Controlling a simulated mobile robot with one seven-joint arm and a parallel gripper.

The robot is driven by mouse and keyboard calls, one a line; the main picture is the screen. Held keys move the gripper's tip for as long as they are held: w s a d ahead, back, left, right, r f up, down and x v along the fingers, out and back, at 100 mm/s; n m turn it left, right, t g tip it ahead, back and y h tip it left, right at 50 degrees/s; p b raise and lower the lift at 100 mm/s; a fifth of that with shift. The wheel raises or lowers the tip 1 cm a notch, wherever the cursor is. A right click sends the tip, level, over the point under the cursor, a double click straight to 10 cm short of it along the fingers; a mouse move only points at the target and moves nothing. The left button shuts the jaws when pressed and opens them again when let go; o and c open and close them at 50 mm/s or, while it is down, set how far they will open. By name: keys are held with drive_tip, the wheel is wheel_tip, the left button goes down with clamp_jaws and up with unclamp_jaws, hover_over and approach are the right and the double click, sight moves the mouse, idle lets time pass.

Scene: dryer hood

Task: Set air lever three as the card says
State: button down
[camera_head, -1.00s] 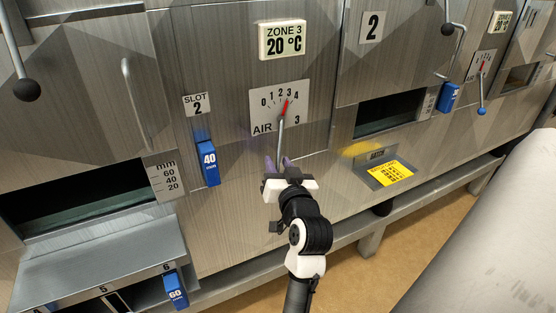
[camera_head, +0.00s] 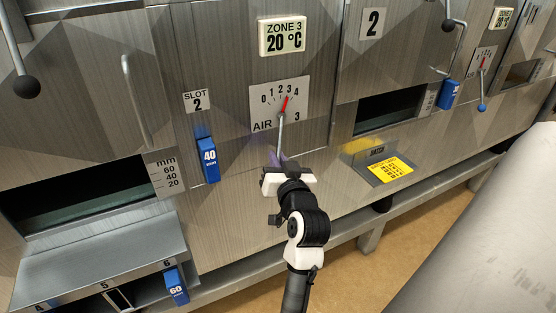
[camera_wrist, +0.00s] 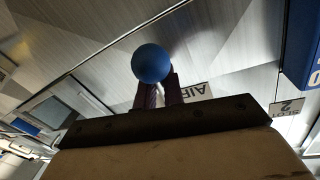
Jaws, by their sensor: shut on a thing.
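The air lever three dial (camera_head: 265,112) is a white plate marked 0 to 4 with AIR and 3 on it. Its red pointer (camera_head: 285,104) stands at about 3. A thin metal lever rod (camera_head: 281,135) hangs from the dial's pivot down to my gripper (camera_head: 280,163). In the wrist view the lever's blue ball (camera_wrist: 151,63) sits at the tips of my gripper (camera_wrist: 157,92), which is shut on it. The gripper hides the ball in the head view. A yellow card (camera_head: 391,170) lies on the small ledge at right; its print is too small to read.
A blue 40 tag (camera_head: 208,160) hangs left of the dial under the slot 2 label (camera_head: 197,101). A zone 3 display (camera_head: 283,37) reads 20 °C. Another dial with a blue-ended lever (camera_head: 482,84) is at far right. A vertical handle (camera_head: 135,98) stands at left.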

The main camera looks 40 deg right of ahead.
drive_tip(key=shift+f, duration=0.1)
drive_tip(key=d+n+b, duration=0.1)
drive_tip(key=b, duration=0.1)
drive_tip(key=d+n+b, duration=0.1)
drive_tip(key=n+b, duration=0.1)
drive_tip(key=b, duration=0.1)
drive_tip(key=s+d+f+n+t+b, duration=0.1)
drive_tip(key=b, duration=0.2)
drive_tip(key=shift+d, duration=0.25)
drive_tip(key=n+b, duration=0.1)
drive_tip(key=d+n+b, duration=0.1)
drive_tip(key=b, duration=0.1)
drive_tip(key=shift+s+d+r+n, duration=0.15)
drive_tip(key=shift+d+n, duration=0.15)
drive_tip(key=shift+s+d+r+n+t+b, duration=0.15)
drive_tip(key=shift+d+r+n+t+b, duration=0.2)
drive_tip(key=shift+d+n+b, duration=0.4)
drive_tip(key=shift+a+r, duration=0.1)
drive_tip(key=shift+a, duration=0.05)
drive_tip(key=c, duration=1.5)
unclamp_jaws()
